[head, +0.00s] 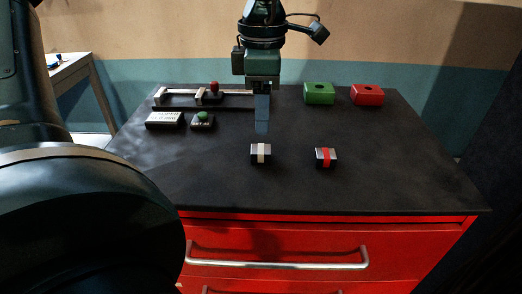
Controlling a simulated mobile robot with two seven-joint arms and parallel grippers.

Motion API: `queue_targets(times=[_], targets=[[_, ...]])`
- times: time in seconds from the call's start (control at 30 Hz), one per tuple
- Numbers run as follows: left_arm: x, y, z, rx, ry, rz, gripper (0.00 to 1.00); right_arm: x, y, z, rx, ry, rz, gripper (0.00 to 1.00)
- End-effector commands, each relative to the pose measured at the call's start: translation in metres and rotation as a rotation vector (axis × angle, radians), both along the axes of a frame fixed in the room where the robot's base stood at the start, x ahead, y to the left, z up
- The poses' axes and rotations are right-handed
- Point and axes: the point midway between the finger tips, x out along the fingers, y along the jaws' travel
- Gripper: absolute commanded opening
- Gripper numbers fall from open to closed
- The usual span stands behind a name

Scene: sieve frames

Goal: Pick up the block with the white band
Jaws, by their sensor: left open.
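The block with the white band (261,154) lies on the dark table top (380,185), near its middle. It is dark with a pale band across it. A similar block with a red band (326,158) lies to its right. My left gripper (262,128) points down and appears just above and behind the white-banded block in the head view, apart from it. Its fingers are seen edge-on, open and empty. My right gripper is not in view.
A green box (319,93) and a red box (367,95) stand at the back right. At the back left are a rail-like frame (178,99), a red knob (214,88), a green knob (202,117) and a labelled block (165,120). The table's front right is clear.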

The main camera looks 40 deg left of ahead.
Motion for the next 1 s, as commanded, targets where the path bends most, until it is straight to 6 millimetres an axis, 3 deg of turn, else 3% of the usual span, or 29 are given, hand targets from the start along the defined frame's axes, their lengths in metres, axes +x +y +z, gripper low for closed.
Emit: queue_targets(times=[0.1, 0.37, 0.6, 0.9, 1.0], targets=[[0.0, 0.0, -0.018, 0.0, 0.004, -0.001, 0.55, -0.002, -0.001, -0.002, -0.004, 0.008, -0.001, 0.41], [-0.002, 0.0, -0.038, -0.003, 0.004, -0.001, 0.55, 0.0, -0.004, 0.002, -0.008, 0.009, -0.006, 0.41], [-0.004, 0.001, -0.073, -0.003, 0.004, 0.002, 0.55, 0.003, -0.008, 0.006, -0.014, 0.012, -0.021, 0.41], [-0.004, 0.001, -0.079, -0.002, -0.001, 0.001, 0.55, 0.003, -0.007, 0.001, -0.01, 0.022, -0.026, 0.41], [-0.004, 0.001, -0.079, -0.002, -0.001, 0.001, 0.47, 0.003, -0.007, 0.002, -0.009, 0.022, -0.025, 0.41]])
